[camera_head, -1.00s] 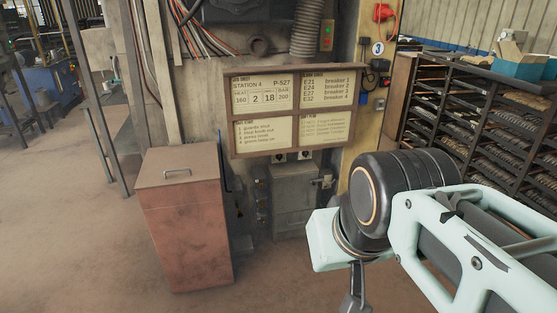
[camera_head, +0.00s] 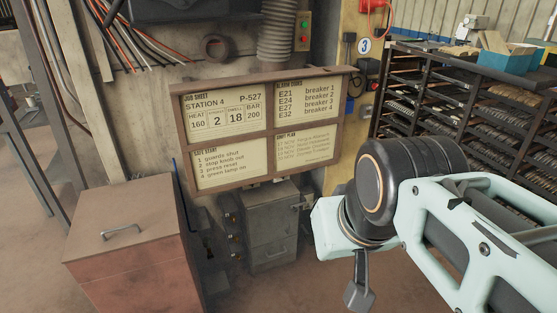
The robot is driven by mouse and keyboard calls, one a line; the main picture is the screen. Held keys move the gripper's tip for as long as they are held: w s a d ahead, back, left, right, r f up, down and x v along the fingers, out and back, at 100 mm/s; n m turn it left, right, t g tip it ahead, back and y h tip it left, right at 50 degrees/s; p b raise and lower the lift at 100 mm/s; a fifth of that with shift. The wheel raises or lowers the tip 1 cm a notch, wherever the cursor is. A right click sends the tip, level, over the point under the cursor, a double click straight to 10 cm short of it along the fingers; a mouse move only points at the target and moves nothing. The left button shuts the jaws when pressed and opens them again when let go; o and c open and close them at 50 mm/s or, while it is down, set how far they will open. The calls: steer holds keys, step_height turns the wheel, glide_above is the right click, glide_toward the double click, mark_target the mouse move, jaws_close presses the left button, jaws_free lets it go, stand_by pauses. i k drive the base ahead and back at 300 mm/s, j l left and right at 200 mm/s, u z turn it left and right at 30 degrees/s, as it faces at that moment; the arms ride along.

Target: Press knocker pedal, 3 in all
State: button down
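No knocker pedal can be made out in this view. My arm comes in from the right, with its dark joint and pale green links in front of the station. A grey end piece hangs below the pale link; it looks like part of my gripper (camera_head: 359,292), and its fingertips are not clearly shown. It is over the floor, to the right of the grey cabinet (camera_head: 270,228) and apart from it. The floor behind and below my arm is hidden.
A notice board (camera_head: 262,130) with job sheets hangs above the cabinet. A reddish-brown metal box (camera_head: 130,245) with a handle stands at left. A dark rack (camera_head: 455,110) of parts stands at right.

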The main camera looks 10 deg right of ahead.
mark_target(310, 238)
steer(key=i+z, duration=0.3)
steer(key=i, duration=0.15)
steer(key=i+j+z, duration=0.3)
steer(key=i, duration=0.15)
steer(key=i+j+z, duration=0.25)
steer(key=i, duration=0.2)
steer(key=i+j+z, duration=0.3)
steer(key=i, duration=0.15)
steer(key=i+j+z, duration=0.1)
steer(key=i+j, duration=0.2)
